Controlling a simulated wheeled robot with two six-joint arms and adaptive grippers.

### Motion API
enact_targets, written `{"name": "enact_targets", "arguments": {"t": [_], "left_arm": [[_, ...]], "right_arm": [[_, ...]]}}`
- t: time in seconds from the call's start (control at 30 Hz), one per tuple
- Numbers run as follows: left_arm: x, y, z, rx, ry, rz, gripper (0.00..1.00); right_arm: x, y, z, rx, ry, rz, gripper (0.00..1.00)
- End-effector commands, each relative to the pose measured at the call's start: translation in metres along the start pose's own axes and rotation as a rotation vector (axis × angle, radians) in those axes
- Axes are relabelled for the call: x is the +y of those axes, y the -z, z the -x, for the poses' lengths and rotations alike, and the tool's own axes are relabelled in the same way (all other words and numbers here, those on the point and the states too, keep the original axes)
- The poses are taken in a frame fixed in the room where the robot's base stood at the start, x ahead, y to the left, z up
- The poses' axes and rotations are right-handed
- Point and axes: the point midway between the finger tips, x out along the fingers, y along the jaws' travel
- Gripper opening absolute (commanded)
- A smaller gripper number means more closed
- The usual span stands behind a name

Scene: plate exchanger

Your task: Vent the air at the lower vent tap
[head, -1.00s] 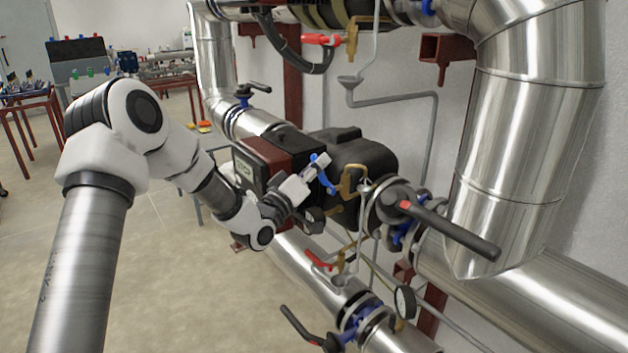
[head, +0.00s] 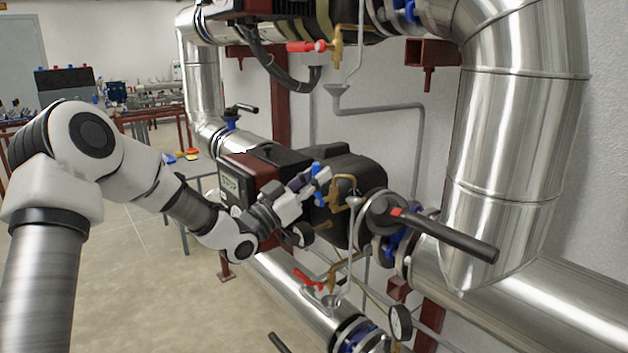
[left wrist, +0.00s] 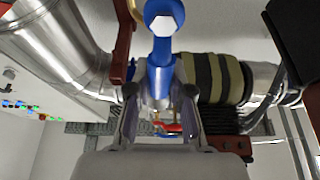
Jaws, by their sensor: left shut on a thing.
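A brass tap (head: 343,190) with a blue lever (head: 320,184) stands beside the black pump housing, above a thin grey drain pipe. My left gripper (head: 312,190) is at the blue lever and shut on it. In the left wrist view the blue lever (left wrist: 161,70) runs down between the two fingers (left wrist: 160,115), with a hex bolt at its upper end. The fingers hide part of the lever in the head view. Another brass tap with a red lever (head: 306,47) sits higher up, and one more red lever (head: 308,280) sits below. My right gripper is not in view.
A pump with a dark red and black box (head: 250,185) is just left of my gripper. A large valve with a long black handle (head: 450,235) juts out at the right. A pressure gauge (head: 400,322) and silver pipes (head: 300,290) lie below. Open floor (head: 150,290) is at the left.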

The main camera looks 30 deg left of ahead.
Motion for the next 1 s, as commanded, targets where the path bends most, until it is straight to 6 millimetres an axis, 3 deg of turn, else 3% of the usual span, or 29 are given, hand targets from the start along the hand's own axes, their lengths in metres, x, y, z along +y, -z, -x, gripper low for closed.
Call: {"name": "enact_targets", "arguments": {"t": [0.47, 0.5, 0.53, 0.87, 1.0], "left_arm": [[0.002, -0.004, 0.001, -0.009, -0.008, -0.009, 0.00], [0.002, -0.004, 0.001, -0.009, -0.008, -0.009, 0.34], [0.002, -0.004, 0.001, -0.008, -0.008, -0.009, 0.45], [0.001, -0.002, 0.002, -0.004, -0.006, -0.010, 0.47], [-0.001, -0.002, 0.016, -0.003, -0.001, -0.006, 0.47]], "right_arm": [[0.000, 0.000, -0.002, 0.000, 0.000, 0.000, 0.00], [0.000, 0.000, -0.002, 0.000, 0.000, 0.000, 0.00], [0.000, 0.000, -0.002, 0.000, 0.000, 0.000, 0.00], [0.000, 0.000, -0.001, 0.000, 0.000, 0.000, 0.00], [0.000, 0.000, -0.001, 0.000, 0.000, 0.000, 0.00]]}}
